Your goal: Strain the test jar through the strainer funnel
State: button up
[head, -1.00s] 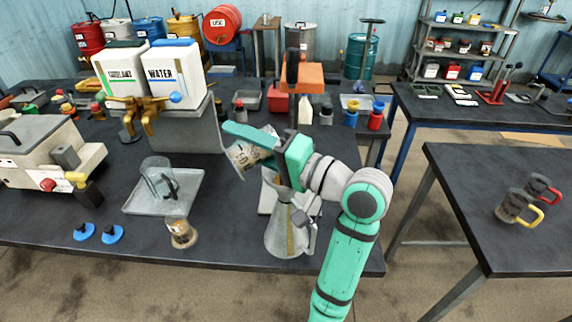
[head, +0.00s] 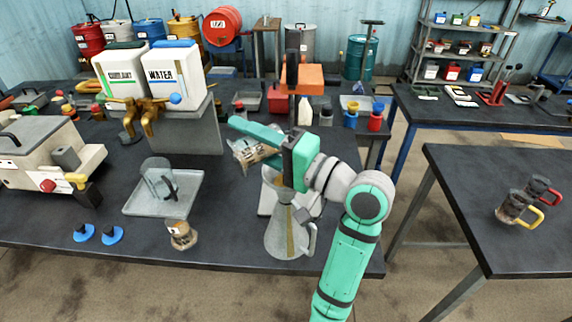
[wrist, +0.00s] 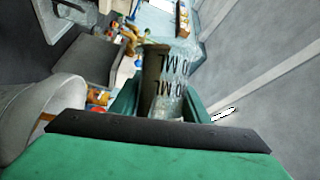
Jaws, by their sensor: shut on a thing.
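My gripper (head: 258,143) is shut on the test jar (head: 252,155), a clear jar with black ML marks. The jar is tilted well over, above and left of the funnel. In the wrist view, the jar (wrist: 170,85) lies between the fingers with dark content along one side. The pale strainer funnel (head: 270,187) sits on top of a grey conical jug (head: 285,238) with a handle at its right. A large pale rim, apparently the funnel (wrist: 45,115), shows at left in the wrist view.
A small jar with amber content (head: 182,236) and two blue pieces (head: 98,233) are near the front edge. A stand with two white containers (head: 175,70) and brass taps is behind left. An orange-topped press (head: 302,78) is behind.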

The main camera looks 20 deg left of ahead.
jog(key=shift+w+d+r+m+t+y+b, duration=0.2)
jog(key=shift+r+m+t+y+b, duration=0.2)
jog(key=shift+m, duration=0.55)
jog(key=shift+w+d+r+m+t+y+b, duration=0.25)
jog(key=shift+r+m, duration=0.2)
jog(key=shift+m, duration=0.5)
dwell(0.5)
jog(key=shift+s+a, duration=0.1)
jog(key=f+n+h, duration=0.1)
jog(key=n, duration=0.1)
jog(key=s+a+f+n+g+h, duration=0.1)
jog(key=n, duration=0.1)
jog(key=shift+s+a+f+n+g, duration=0.15)
jog(key=shift+s+n+g, duration=0.1)
jog(key=shift+n, duration=0.15)
